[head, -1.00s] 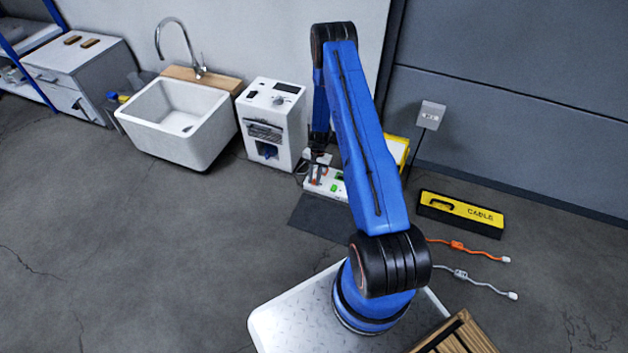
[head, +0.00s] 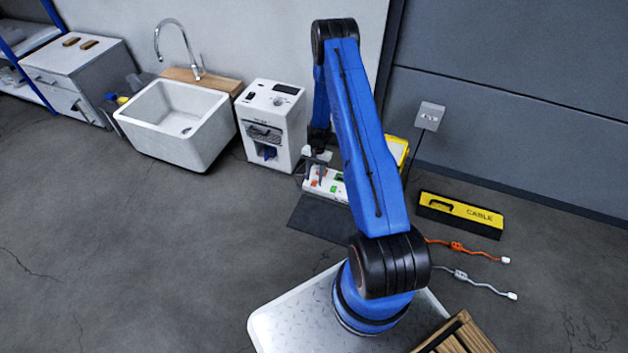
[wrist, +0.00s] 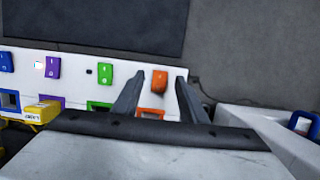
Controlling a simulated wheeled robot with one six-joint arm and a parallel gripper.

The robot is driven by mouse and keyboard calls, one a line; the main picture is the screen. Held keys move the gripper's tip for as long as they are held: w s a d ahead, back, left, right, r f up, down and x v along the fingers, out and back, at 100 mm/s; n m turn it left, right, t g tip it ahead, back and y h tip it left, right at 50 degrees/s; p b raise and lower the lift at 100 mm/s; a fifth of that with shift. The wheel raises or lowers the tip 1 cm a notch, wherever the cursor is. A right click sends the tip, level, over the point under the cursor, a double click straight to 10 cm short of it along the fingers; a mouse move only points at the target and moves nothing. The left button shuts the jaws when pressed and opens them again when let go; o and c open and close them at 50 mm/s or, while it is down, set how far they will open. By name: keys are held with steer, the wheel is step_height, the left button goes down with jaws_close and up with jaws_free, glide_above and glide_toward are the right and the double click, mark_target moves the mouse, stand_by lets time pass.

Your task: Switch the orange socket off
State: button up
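The white power strip (wrist: 126,76) carries a row of coloured rocker switches with framed sockets of matching colour. Its orange switch (wrist: 159,80) is at the right end in the wrist view, with the orange socket (wrist: 150,113) just below it, partly cut off by my gripper. My gripper (wrist: 156,78) is over this end of the strip, its two fingers apart, one on each side of the orange switch, with nothing between them that it holds. I cannot tell whether the fingers touch the strip. In the head view the strip (head: 328,187) is partly behind my arm.
Green (wrist: 105,74), purple (wrist: 53,67) and blue switches are further left on the strip. A yellow plug (wrist: 40,112) is near the purple socket. A dark mat (head: 318,218) lies in front.

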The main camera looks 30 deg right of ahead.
steer(key=v, duration=1.5)
steer(key=shift+r, duration=0.15)
steer(key=s+a+r+n+t+h, duration=0.1)
steer(key=s+a+r+n, duration=0.2)
steer(key=r, duration=1)
steer(key=s+a+r+t, duration=0.1)
steer(key=s+a+r, duration=0.4)
steer(key=r, duration=0.7)
steer(key=s+a+r+n+t+h, duration=0.15)
steer(key=a+r, duration=0.35)
steer(key=r, duration=0.8)
steer(key=s+a+r+n, duration=0.25)
steer(key=s+r, duration=0.25)
steer(key=s, duration=0.3)
steer(key=s+a+r+n, duration=0.1)
steer(key=s+a+r, duration=0.2)
steer(key=s+r, duration=0.35)
steer(key=s+a+r+n+t, duration=0.1)
steer(key=s+a+n+t, duration=0.1)
steer(key=s, duration=1.6)
steer(key=shift+a+r+t, duration=0.2)
steer(key=shift+a+t, duration=0.35)
steer(key=shift+a, duration=0.1)
